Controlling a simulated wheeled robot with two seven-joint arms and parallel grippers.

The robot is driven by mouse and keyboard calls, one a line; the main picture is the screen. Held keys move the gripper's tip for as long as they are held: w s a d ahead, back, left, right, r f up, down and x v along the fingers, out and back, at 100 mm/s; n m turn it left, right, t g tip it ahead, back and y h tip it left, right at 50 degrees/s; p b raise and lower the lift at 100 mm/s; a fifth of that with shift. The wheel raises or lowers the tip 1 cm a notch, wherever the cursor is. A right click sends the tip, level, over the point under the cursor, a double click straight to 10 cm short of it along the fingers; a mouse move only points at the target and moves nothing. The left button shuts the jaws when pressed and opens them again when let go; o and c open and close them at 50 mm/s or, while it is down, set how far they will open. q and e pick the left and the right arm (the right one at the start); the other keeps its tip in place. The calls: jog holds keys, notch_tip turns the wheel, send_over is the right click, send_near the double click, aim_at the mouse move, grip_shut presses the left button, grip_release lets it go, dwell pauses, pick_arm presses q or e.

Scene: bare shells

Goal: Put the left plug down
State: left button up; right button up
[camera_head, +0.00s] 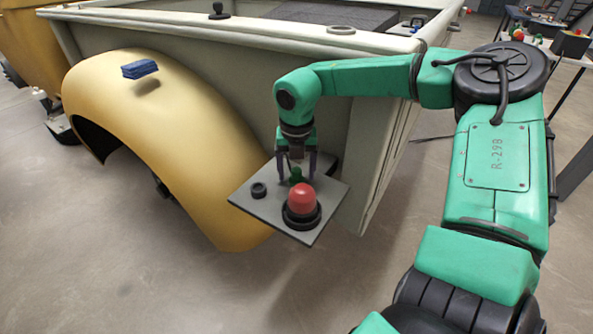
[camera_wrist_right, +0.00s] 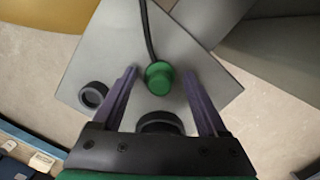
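A green plug (camera_head: 296,175) is on or just above a grey square plate (camera_head: 240,199). In the right wrist view the plug (camera_wrist_right: 158,78) has a dark cable running up from it. My right gripper (camera_head: 297,168) is above the plate, its purple fingers open on either side of the plug. The wrist view shows a gap between the plug and each finger (camera_wrist_right: 160,78). A black ring (camera_head: 259,190) sits on the plate's left; it also shows in the wrist view (camera_wrist_right: 92,95). A red dome (camera_head: 302,199) stands in a black base at the plate's near corner. My left gripper is out of view.
A pale truck-bed side (camera_head: 220,75) rises behind the plate. A yellow fender (camera_head: 160,115) bulges at left, with a folded blue cloth (camera_head: 140,68) on it. A ring (camera_head: 341,30) and black knob (camera_head: 218,10) are on the bed's rim. The floor in front is clear.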

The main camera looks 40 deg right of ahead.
aim_at(297, 182)
jog(key=shift+r+p, duration=0.35)
notch_tip(297, 182, up, 12)
jog(key=s+a, duration=0.1)
jog(key=shift+f, duration=0.2)
jog(key=shift+s, duration=0.1)
